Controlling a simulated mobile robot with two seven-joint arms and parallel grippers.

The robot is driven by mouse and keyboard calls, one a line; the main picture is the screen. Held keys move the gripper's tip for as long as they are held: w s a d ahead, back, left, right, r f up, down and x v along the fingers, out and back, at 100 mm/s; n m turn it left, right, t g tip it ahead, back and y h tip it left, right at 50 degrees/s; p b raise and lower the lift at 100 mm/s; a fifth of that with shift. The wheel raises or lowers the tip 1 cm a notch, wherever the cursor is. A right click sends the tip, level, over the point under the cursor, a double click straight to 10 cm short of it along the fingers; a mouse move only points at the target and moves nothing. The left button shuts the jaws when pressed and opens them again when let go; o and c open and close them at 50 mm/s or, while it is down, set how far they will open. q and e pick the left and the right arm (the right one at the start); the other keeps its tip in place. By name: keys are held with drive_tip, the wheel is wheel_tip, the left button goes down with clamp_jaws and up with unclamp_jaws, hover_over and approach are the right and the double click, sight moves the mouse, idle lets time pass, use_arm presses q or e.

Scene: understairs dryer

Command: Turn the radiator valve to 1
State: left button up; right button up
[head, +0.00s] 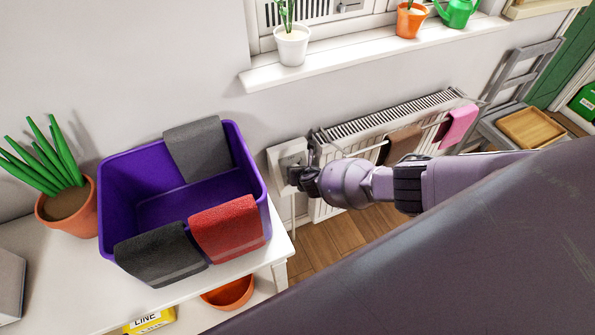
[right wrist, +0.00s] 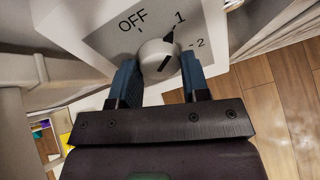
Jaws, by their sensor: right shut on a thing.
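The radiator valve is a round pale knob (right wrist: 158,62) on a white box with a grey dial plate (right wrist: 105,40) marked OFF, 1 and 2. A dark pointer at the knob's upper edge points up and right, toward the 1 or close to it. My right gripper (right wrist: 158,76) is shut on the knob, with a blue finger on each side. In the head view my right gripper (head: 296,176) covers most of the dial on the valve box (head: 284,153), beside the radiator (head: 391,113). My left gripper is not in view.
A white table with a purple bin (head: 180,212) holding draped cloths stands left of the valve. A potted plant (head: 68,204) is beside it. Brown (head: 403,145) and pink (head: 458,127) cloths hang on the radiator rail. Wooden floor (head: 335,240) shows below.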

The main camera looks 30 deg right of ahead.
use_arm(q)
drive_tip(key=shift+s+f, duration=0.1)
use_arm(e)
drive_tip(key=o, duration=0.9)
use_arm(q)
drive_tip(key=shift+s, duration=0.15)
use_arm(e)
drive_tip(key=shift+s+r, duration=0.1)
drive_tip(key=shift+r, duration=0.05)
use_arm(q)
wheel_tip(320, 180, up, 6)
drive_tip(key=p, duration=0.6)
use_arm(e)
drive_tip(key=v, duration=1)
drive_tip(key=shift+s+a, duration=0.1)
drive_tip(key=shift+s, duration=0.1)
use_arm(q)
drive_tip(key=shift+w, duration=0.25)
